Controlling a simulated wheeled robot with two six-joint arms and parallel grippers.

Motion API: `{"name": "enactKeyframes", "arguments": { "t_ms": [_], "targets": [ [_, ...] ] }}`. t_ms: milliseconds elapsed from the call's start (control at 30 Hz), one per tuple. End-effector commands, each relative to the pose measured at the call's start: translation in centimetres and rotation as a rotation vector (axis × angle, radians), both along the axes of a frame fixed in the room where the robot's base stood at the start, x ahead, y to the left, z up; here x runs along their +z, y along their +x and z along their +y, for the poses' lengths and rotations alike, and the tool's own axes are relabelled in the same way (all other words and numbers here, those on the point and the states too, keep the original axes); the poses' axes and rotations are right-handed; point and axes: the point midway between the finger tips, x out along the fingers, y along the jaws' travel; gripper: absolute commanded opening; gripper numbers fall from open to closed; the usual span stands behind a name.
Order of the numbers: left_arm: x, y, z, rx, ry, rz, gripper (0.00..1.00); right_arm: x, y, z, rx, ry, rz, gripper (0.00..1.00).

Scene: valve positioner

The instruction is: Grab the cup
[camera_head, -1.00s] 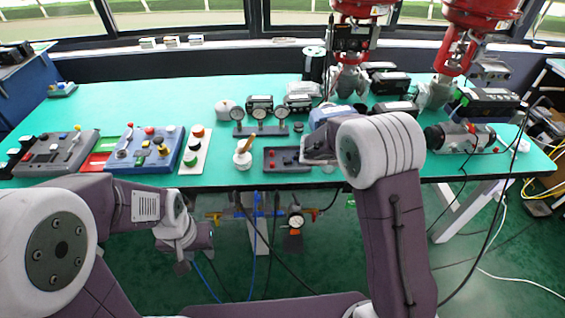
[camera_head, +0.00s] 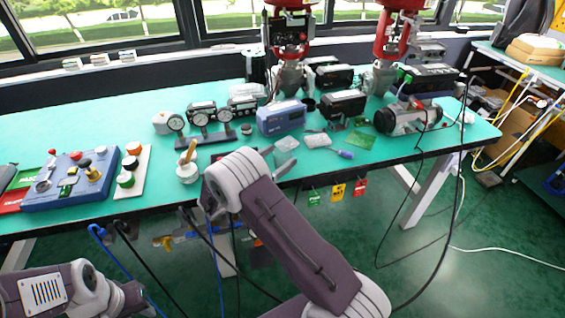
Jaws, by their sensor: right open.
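A small white cup-like pot (camera_head: 187,172) stands near the front edge of the table, with a wooden-handled tool upright in it. No other plain cup is clear to me, so I cannot tell whether this pot is the cup. A small dark round container (camera_head: 308,104) stands farther back, beside the blue box. My right arm crosses in front of the table edge, right of the white pot. Its gripper is open but mostly hidden by the arm. My left gripper (camera_head: 134,299) is low at bottom left, below the table; its fingers are unclear.
A blue control box (camera_head: 70,180) and a button strip (camera_head: 133,170) lie left of the pot. Gauges (camera_head: 198,118) stand behind it. A blue box (camera_head: 281,117), clear plastic bags (camera_head: 318,140) and a blue-handled screwdriver (camera_head: 341,153) lie to the right. Red-topped valves stand at the back.

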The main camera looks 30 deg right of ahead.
Motion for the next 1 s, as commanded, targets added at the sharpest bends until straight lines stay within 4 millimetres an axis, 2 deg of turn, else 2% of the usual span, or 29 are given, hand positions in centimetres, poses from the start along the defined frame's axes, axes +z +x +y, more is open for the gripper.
{"name": "enactKeyframes", "arguments": {
  "t_ms": [300, 567, 700, 800, 1000],
  "targets": [
    [-0.8, 0.0, 0.0, 0.0, 0.0, 0.0, 0.36, -0.3, 1.6, -4.4, -0.002, 0.0, -0.001, 0.79],
    [-0.7, 0.0, 0.0, 0.0, 0.0, 0.0, 0.36, -0.2, 1.8, -4.8, 0.001, 0.0, 0.0, 0.79],
    [-0.7, 0.0, 0.0, 0.0, 0.0, 0.0, 0.36, -0.2, 1.7, -4.8, 0.001, 0.0, -0.001, 0.4],
    [-0.7, 0.0, 0.0, 0.0, 0.0, 0.0, 0.36, -0.3, 1.7, -4.8, 0.0, 0.0, -0.001, 0.14],
    [-0.7, 0.0, 0.0, 0.0, 0.0, 0.0, 0.36, -0.2, 1.7, -4.8, 0.0, 0.001, 0.0, 0.14]
  ]
}}
